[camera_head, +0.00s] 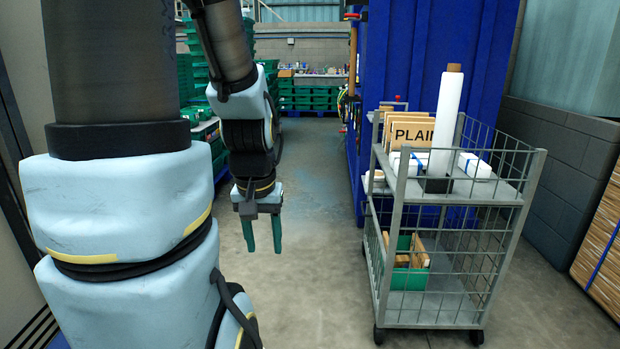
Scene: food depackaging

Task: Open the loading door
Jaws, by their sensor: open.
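My gripper (263,250) hangs from my arm left of the picture's middle, pointing down. Its two teal fingers are apart with nothing between them, above bare floor. No door that I can clearly identify as the loading door shows in this view. A large blue ribbed panel (440,50) stands behind the cart at right; I cannot tell if it is a door. A grey-green ribbed surface (573,55) is at the upper right above a block wall. My gripper is apart from all of these. My arm hides much of the left side.
A grey wire cart (530,190) on castors stands at right, with a white roll (446,122), a "PLAIN" card box (412,132) and a green crate (408,279). Green crates (300,97) stack at the back. The floor (315,200) between is clear.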

